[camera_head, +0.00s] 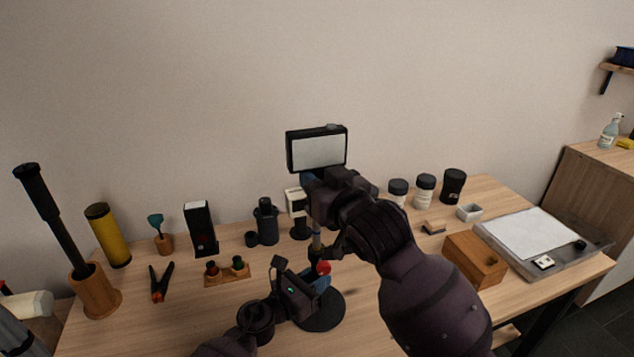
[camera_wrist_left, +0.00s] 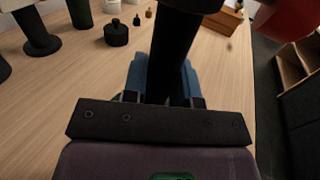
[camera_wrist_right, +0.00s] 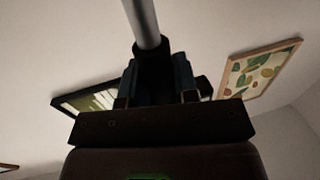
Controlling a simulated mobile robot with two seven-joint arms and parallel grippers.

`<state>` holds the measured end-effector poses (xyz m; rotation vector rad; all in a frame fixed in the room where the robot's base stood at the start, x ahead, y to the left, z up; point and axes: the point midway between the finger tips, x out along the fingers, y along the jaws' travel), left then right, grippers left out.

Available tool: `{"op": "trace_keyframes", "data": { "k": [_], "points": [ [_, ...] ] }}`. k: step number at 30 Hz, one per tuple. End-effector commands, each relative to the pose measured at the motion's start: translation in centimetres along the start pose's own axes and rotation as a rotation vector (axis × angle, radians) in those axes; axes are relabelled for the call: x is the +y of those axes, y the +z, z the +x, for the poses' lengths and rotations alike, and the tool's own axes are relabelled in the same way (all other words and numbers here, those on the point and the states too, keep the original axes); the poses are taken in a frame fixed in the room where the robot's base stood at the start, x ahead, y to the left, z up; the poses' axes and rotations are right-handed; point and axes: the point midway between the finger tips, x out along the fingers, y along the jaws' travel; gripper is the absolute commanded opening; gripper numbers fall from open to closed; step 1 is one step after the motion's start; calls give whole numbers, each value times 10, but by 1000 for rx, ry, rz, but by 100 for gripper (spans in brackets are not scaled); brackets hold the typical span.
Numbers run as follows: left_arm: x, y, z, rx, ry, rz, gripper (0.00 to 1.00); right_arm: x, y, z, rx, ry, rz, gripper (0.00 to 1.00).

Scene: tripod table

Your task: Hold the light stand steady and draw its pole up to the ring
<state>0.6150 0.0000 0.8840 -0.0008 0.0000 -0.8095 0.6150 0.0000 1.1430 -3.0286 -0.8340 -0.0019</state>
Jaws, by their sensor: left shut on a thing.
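The light stand has a round black base (camera_head: 322,312) on the table, a slim pole (camera_head: 316,240) and a lamp panel (camera_head: 317,150) at its top. It looks upright. A red knob (camera_head: 323,267) sits on the stand's dark lower tube. My left gripper (camera_head: 320,284) is shut on that black tube (camera_wrist_left: 178,45), below the knob. My right gripper (camera_head: 308,180) is high on the stand, just under the panel. In the right wrist view its fingers flank a black collar (camera_wrist_right: 152,52) on the silver pole (camera_wrist_right: 142,20); their contact is hidden. I cannot make out the ring.
Left of the stand are a clamp (camera_head: 160,283), a small wooden block (camera_head: 227,274) and a yellow cylinder (camera_head: 107,236). The table's front-left middle is clear.

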Motion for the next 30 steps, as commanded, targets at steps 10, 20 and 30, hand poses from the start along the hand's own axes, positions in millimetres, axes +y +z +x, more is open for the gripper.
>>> {"op": "trace_keyframes", "data": {
  "k": [10,20,30],
  "points": [
    [0,-1,0,2,-1,-1,0,0,1,0,-1,0,0,52],
    [0,-1,0,2,-1,0,0,0,1,-21,0,0,0,52],
    [0,-1,0,2,-1,0,0,0,1,-85,-1,0,0,52]
  ]
}}
